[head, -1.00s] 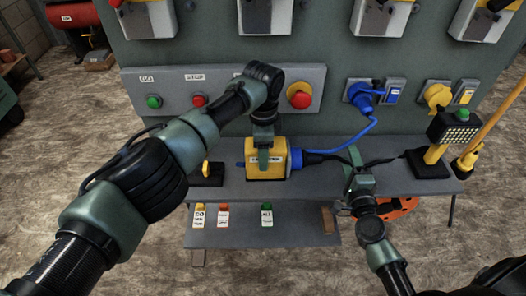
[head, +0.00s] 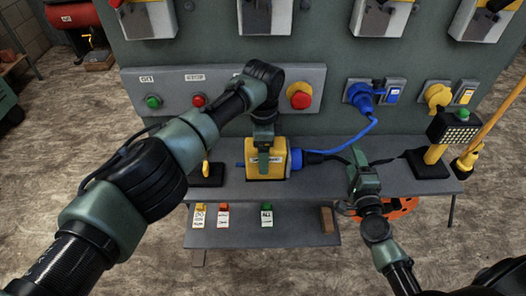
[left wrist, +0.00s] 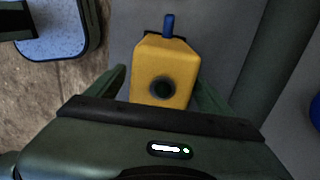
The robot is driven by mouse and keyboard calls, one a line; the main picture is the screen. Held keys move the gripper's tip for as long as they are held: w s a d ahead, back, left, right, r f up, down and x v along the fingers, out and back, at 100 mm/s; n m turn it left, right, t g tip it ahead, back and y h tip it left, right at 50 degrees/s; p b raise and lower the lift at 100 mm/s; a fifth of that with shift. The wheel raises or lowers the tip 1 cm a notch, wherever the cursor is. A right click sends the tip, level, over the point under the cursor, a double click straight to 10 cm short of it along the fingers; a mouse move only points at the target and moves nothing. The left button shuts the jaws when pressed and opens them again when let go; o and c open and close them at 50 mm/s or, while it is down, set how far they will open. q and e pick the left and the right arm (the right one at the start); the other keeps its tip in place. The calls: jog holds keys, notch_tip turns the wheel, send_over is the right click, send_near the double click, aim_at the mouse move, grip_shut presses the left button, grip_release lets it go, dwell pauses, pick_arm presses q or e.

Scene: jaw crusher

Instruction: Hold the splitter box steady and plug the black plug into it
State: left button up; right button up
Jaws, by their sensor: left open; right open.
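The yellow splitter box (head: 280,172) sits upright on the grey shelf, with blue sockets on its sides. My left gripper (head: 264,158) is over it from above. In the left wrist view, the box (left wrist: 165,60) is between the open green fingers (left wrist: 160,85), one on each side. A round dark socket faces up on it. My right gripper (head: 358,163) is open above the shelf, right of the box. A thin black lead (head: 385,161) runs from there toward the lamp. The black plug cannot be made out clearly beside the right fingers.
A blue cable (head: 350,142) runs from the box's right side to a blue wall plug (head: 361,95). The lamp (head: 436,150) stands on the right. A small black stand (head: 207,174) is left of the box. Several tags hang below the shelf.

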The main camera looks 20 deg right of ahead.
pick_arm(q)
notch_tip(320, 180, up, 12)
jog(key=shift+f, duration=0.1)
jog(key=shift+f, duration=0.1)
pick_arm(e)
jog(key=shift+s, duration=0.1)
